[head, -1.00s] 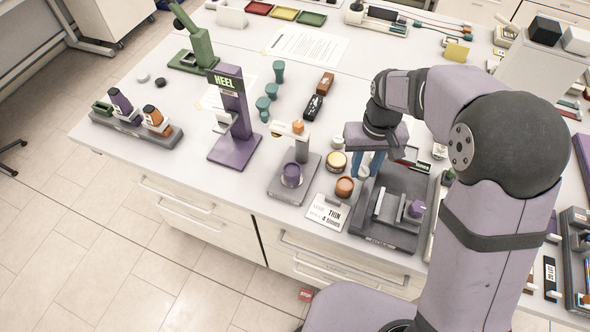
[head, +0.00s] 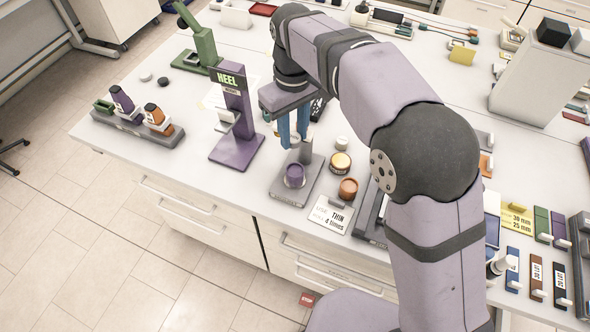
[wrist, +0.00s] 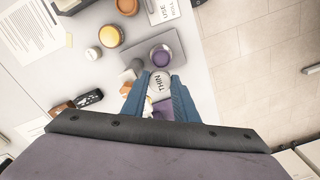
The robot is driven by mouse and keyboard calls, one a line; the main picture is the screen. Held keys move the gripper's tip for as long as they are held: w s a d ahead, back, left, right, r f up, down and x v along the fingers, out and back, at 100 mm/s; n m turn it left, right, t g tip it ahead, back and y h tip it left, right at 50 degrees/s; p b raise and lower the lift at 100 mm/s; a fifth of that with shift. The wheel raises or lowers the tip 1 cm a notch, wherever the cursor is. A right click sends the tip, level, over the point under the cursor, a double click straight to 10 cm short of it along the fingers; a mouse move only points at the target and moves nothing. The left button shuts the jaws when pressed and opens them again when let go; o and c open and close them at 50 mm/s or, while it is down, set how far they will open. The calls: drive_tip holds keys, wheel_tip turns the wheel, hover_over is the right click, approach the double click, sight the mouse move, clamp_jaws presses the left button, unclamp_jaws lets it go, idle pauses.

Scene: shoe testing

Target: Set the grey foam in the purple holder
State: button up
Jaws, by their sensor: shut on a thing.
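My gripper (head: 293,138) is shut on a pale grey round piece marked THIN (wrist: 158,82), which appears to be the grey foam; the blue fingers stand either side of it in the wrist view. The purple holder (head: 294,176) is a round cup on a grey stand in front of the gripper. In the wrist view the purple holder (wrist: 161,56) lies just beyond the held piece, and looks apart from it. In the head view the held piece is mostly hidden by the fingers, and my gripper covers the stand's upright top.
A yellow-lidded jar (head: 341,163), an orange cup (head: 348,188) and a small white jar (head: 342,143) stand right of the holder. The purple HEEL stand (head: 238,115) rises at left. Bare bench shows left of the holder.

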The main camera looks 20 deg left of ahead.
sight(295, 172)
drive_tip(key=shift+s+d+n, duration=0.3)
drive_tip(key=shift+n, duration=0.1)
drive_tip(key=shift+f+p, duration=1.55)
drive_tip(key=shift+f, duration=3.5)
